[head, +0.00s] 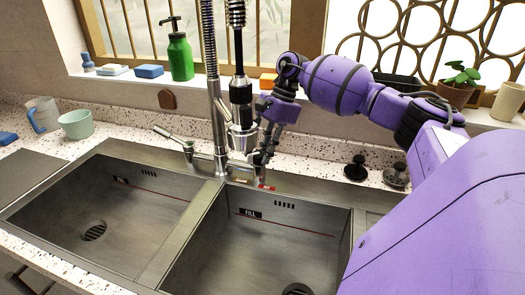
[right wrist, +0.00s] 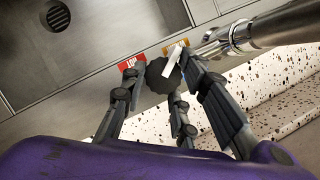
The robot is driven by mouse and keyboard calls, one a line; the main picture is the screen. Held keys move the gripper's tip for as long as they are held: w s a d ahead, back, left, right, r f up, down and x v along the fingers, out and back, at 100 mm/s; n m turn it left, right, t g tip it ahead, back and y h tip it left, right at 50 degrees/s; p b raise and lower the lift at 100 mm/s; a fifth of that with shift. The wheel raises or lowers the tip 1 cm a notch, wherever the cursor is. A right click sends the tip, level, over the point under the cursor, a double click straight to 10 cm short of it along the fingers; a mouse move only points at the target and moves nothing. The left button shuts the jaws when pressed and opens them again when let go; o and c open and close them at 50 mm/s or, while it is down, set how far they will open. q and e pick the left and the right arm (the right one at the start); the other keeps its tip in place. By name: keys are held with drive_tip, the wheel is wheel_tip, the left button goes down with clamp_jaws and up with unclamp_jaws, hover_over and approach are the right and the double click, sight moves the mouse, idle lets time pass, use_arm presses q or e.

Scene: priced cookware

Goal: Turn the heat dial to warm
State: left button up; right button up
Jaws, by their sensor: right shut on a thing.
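The heat dial (right wrist: 160,78) is a dark round knob with a white pointer (right wrist: 173,60), set behind the sinks. In the right wrist view the pointer slants up and right, close to a yellow label (right wrist: 182,45). A red label (right wrist: 131,64) sits left of the dial. In the head view the red label (head: 266,187) and yellow label (head: 240,180) show at the sink's back edge. My right gripper (head: 264,157) reaches down there with its fingers closed around the dial, which they mostly hide in the head view. My left gripper is out of view.
The tall chrome faucet (head: 219,120) and its black-and-chrome spray head (head: 241,110) stand just left of my right gripper. Two sink basins (head: 150,250) lie in front. A green soap bottle (head: 180,56) stands on the sill; dark stoppers (head: 355,167) sit at right.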

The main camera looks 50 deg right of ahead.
drive_tip(key=shift+s+f, duration=0.2)
drive_tip(key=o, duration=1)
drive_tip(key=shift+s+r, duration=0.1)
drive_tip(key=shift+r, duration=0.1)
drive_tip(key=shift+d+r, duration=0.1)
drive_tip(key=shift+r, duration=0.05)
drive_tip(key=v, duration=1.1)
drive_tip(key=shift+d+r, duration=0.1)
drive_tip(key=shift+r, duration=0.15)
